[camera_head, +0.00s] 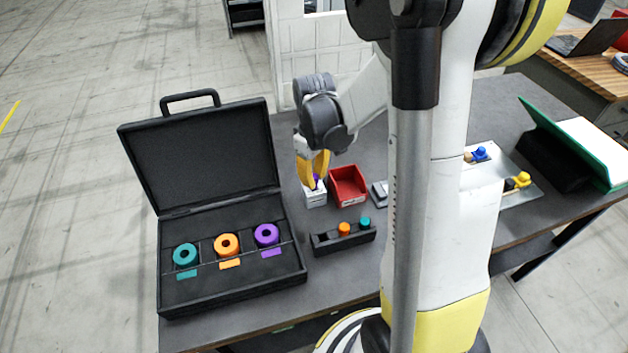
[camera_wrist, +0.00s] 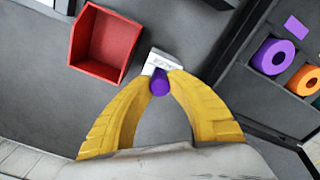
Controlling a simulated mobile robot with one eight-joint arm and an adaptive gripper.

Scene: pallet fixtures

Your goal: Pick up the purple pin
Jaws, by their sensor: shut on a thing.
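My gripper (camera_head: 314,176) has yellow fingers and points down over the table behind the black rack. The purple pin (camera_wrist: 159,86) is between the fingertips, and the gripper (camera_wrist: 160,76) is shut on it. In the head view only a small bit of the purple pin (camera_head: 317,178) shows between the fingers. A small white block (camera_head: 315,197) is directly beneath the fingertips; it also shows in the wrist view (camera_wrist: 158,60). I cannot tell whether the pin still touches the white block.
A red bin (camera_head: 348,186) stands just right of the gripper. A black rack (camera_head: 328,244) holds an orange pin (camera_head: 344,229) and a teal pin (camera_head: 365,222). An open black case (camera_head: 175,298) at left holds teal, orange and purple rings (camera_head: 267,234). Bare table lies behind the bin.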

